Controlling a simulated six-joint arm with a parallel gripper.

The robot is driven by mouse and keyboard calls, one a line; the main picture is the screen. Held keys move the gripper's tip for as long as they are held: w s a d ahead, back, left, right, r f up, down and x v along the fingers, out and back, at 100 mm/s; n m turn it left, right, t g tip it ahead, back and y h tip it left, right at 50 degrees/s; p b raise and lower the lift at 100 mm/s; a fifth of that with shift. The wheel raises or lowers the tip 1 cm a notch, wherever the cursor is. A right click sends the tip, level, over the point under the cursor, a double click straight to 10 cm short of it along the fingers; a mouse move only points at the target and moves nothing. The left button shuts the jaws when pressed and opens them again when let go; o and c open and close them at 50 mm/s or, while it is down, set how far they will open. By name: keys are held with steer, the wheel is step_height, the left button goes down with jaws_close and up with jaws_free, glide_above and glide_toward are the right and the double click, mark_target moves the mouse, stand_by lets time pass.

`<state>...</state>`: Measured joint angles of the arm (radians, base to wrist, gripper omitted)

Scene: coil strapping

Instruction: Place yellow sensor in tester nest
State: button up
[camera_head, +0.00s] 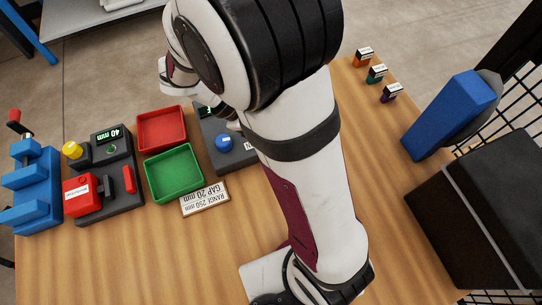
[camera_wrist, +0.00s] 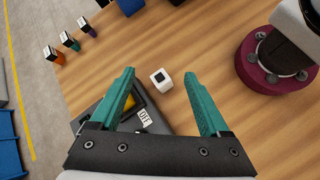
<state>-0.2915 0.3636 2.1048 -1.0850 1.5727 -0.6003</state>
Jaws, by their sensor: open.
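My gripper (camera_wrist: 160,74) is open with its teal fingers apart and nothing held between them. In the wrist view, a dark grey device (camera_wrist: 156,122) with an OFF label lies below and left of the finger gap. A yellow piece (camera_wrist: 130,103) shows on this device, partly behind the left finger. I cannot tell for sure whether it is the yellow sensor in the tester nest. A small white cube with a dark square (camera_wrist: 158,76) shows on the table between the fingertips. In the head view, my arm hides the gripper and this area.
Orange (camera_head: 363,58), teal (camera_head: 376,74) and purple (camera_head: 390,94) labelled sensors stand near the table's back edge. Red (camera_head: 162,129) and green (camera_head: 173,173) trays, a blue-knobbed unit (camera_head: 222,143) and a 40 mm display unit (camera_head: 108,140) fill the left.

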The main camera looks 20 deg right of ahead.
steer(key=s+a+r+m+t+y, duration=0.3)
steer(key=s+a+m+y, duration=0.6)
steer(key=s+m, duration=0.3)
steer(key=r+m+y, duration=0.1)
steer(key=m, duration=0.1)
steer(key=shift+s+r+m, duration=0.15)
steer(key=shift+s+m, duration=0.15)
steer(key=shift+s, duration=0.1)
